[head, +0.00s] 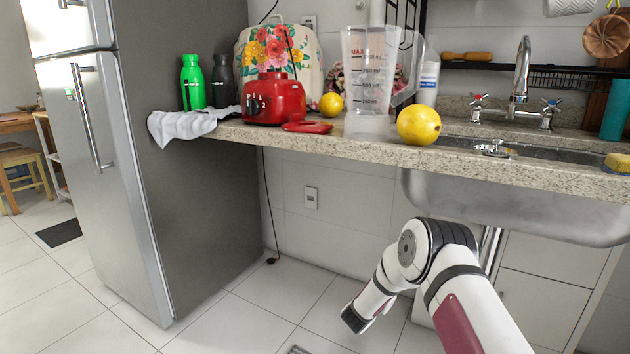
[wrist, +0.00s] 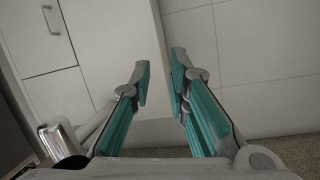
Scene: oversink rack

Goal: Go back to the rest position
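My gripper (wrist: 161,77) shows in the wrist view with its two teal-padded fingers apart and nothing between them. White cabinet doors and wall tiles lie behind it. In the head view my white arm (head: 440,255) is bent low at the lower right, below the counter edge and in front of the sink cabinet. My gripper's fingers cannot be made out in the head view.
The granite counter (head: 480,168) holds a red blender base (head: 274,98), a clear jug (head: 369,80), a yellow fruit (head: 419,125) and bottles. The steel sink (head: 520,205) overhangs on the right. The fridge (head: 105,150) stands left. Floor between fridge and arm is clear.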

